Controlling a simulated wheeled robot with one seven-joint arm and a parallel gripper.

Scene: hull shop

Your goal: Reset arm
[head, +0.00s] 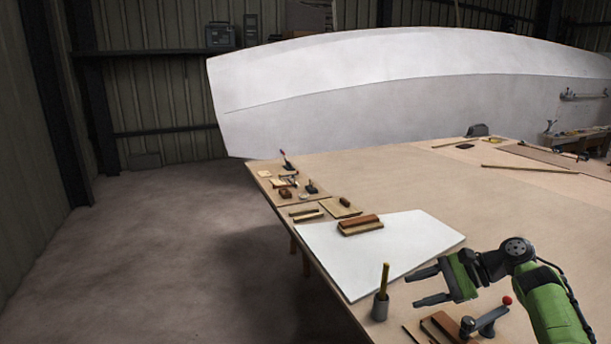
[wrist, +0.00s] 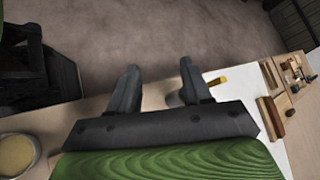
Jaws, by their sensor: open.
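My gripper (head: 432,285) is at the right front of the head view, over the near part of the workbench (head: 400,185). Its two dark fingers are apart with nothing between them. In the wrist view the open fingers (wrist: 158,92) point toward the bench edge and the concrete floor beyond. My green arm comes in from the lower right in the head view and is bent at the dark wrist joint.
A grey cup (head: 380,308) with a wooden stick stands left of my gripper. A red-knobbed clamp (head: 488,322) lies close below it. A white panel (head: 340,265) bears a wooden block (head: 361,226). Small tools lie farther left. A white hull (head: 400,85) stands behind; floor (head: 150,250) is clear.

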